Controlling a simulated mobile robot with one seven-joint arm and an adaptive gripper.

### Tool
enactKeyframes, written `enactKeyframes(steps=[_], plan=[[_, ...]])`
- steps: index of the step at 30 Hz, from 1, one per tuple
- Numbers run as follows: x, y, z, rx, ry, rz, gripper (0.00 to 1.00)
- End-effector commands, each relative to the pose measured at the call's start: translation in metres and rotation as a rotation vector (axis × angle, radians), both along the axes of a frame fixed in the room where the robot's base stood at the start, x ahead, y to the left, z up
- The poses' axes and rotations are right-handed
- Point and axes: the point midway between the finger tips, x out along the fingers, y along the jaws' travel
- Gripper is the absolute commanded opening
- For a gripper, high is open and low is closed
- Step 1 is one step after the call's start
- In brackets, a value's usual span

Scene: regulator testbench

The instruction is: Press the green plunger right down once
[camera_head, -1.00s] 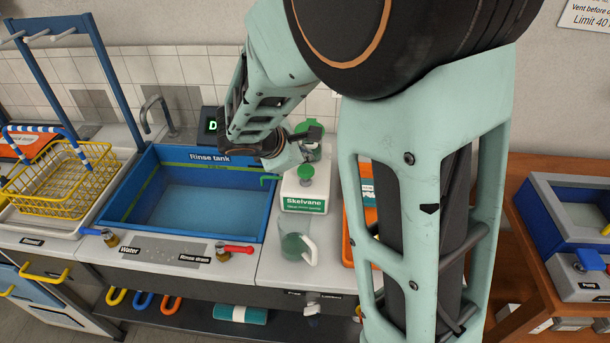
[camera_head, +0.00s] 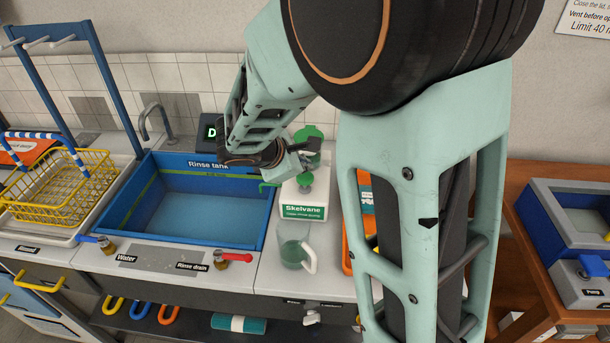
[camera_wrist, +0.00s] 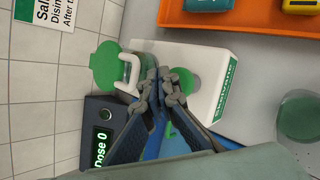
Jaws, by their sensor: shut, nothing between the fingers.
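The white Skelvane dispenser (camera_head: 303,207) stands on the counter right of the rinse tank, its green plunger (camera_head: 304,180) on top. The plunger also shows in the wrist view (camera_wrist: 187,80), partly hidden by my fingers. My gripper (camera_head: 306,160) is shut and empty, just above the plunger. In the wrist view its fingertips (camera_wrist: 164,78) overlap the plunger's edge; I cannot tell whether they touch it. A green spout (camera_head: 268,184) points left toward the tank. The dose display (camera_wrist: 103,147) reads "Dose 0".
A clear jug with a white handle and something green inside (camera_head: 293,252) stands in front of the dispenser. A green-lidded container (camera_wrist: 105,66) is behind it. An orange tray (camera_wrist: 250,15) lies to its right. The blue rinse tank (camera_head: 265,228) is left.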

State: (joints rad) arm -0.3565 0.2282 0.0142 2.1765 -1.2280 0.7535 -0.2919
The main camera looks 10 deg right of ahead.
Motion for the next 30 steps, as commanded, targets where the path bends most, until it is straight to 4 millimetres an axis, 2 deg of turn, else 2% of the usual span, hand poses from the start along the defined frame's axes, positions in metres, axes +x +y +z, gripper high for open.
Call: enactKeyframes(steps=[30], plan=[[0.0,0.0,-0.0085,0.0,0.0,0.0,0.0]])
